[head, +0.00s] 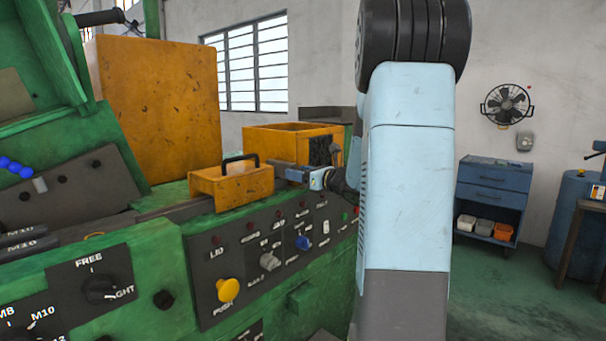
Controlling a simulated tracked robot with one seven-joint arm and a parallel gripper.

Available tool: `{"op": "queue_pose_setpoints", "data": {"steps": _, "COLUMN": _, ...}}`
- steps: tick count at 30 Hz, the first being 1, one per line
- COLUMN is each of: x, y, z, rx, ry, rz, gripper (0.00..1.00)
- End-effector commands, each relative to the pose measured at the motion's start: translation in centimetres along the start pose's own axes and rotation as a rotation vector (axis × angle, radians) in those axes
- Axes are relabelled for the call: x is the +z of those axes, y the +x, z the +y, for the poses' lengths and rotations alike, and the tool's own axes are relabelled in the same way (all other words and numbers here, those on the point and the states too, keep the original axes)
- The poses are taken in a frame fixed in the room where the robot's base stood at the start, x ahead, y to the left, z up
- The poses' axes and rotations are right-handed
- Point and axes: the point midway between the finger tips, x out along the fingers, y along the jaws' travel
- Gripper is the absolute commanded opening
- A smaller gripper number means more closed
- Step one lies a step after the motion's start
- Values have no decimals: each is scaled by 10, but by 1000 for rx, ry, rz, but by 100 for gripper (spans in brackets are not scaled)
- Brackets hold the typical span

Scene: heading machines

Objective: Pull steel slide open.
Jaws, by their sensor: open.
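My gripper (284,170) is at the right end of a small orange cover (232,190) with a black handle (240,159). A flat grey steel strip (172,211) runs along the top of the green machine (150,258) and passes out of sight at the cover. I cannot tell for sure whether this strip is the steel slide. My arm hides the machine's right end.
A dark control panel (255,272) with a yellow push knob (228,290) faces me below the cover. An open orange box (272,144) stands behind the gripper, and a tall orange housing (158,105) rises at the left. A blue cabinet (492,200) is at right, beyond open floor.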

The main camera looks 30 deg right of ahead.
Motion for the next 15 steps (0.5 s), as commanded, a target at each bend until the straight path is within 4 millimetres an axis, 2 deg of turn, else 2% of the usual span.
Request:
{"op": "queue_pose_setpoints", "data": {"steps": 4, "x": 0, "y": 0, "z": 0, "rx": 0, "ry": 0, "rz": 0, "gripper": 54}}
{"op": "queue_pose_setpoints", "data": {"steps": 15, "x": 0, "y": 0, "z": 0, "rx": 0, "ry": 0, "rz": 0, "gripper": 19}}
